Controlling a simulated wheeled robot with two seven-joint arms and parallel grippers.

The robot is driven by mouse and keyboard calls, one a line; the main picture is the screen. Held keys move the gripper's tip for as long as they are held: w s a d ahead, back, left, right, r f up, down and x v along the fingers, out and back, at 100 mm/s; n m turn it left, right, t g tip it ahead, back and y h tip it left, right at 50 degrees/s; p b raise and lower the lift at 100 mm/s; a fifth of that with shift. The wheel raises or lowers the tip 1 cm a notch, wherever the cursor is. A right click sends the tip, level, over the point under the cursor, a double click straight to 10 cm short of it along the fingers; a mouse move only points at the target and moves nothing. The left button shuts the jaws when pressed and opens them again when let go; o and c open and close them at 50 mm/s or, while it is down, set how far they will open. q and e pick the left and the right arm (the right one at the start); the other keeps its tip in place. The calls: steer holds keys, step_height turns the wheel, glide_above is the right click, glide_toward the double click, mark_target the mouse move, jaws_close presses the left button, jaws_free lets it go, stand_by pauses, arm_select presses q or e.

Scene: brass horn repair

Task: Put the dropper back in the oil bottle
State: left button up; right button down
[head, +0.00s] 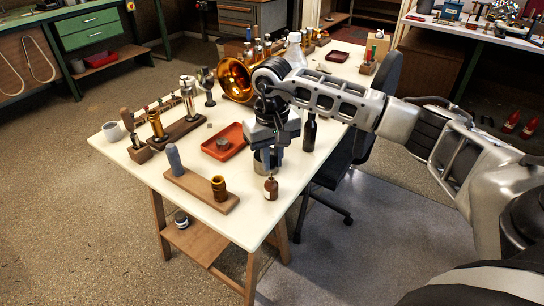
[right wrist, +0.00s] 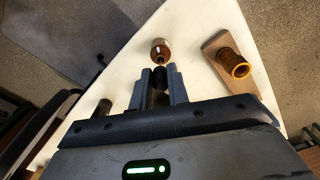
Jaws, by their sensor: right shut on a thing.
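The small brown glass oil bottle (head: 271,188) stands upright near the front right edge of the white table. In the right wrist view the bottle (right wrist: 161,50) is just beyond my fingertips, apart from them. My right gripper (head: 270,148) points down above the table, behind the bottle in the head view. In the right wrist view its fingers (right wrist: 160,84) are shut on the dropper, whose dark top (right wrist: 160,76) shows between them. The dropper's lower part is hidden. My left gripper is in neither view.
A red tray (head: 226,151) is farther back. The table's front corner is clear.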

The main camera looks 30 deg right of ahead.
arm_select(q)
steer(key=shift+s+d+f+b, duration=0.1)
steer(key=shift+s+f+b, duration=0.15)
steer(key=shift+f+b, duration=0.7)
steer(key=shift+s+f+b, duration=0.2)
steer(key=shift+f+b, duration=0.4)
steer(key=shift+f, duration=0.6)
arm_select(e)
steer(key=shift+f, duration=1.9)
steer(key=c, duration=1.3)
jaws_free()
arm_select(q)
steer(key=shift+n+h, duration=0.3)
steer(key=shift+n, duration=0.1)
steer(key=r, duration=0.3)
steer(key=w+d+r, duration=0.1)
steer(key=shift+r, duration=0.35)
arm_select(e)
step_height(320, 180, up, 16)
steer(key=shift+r, duration=0.1)
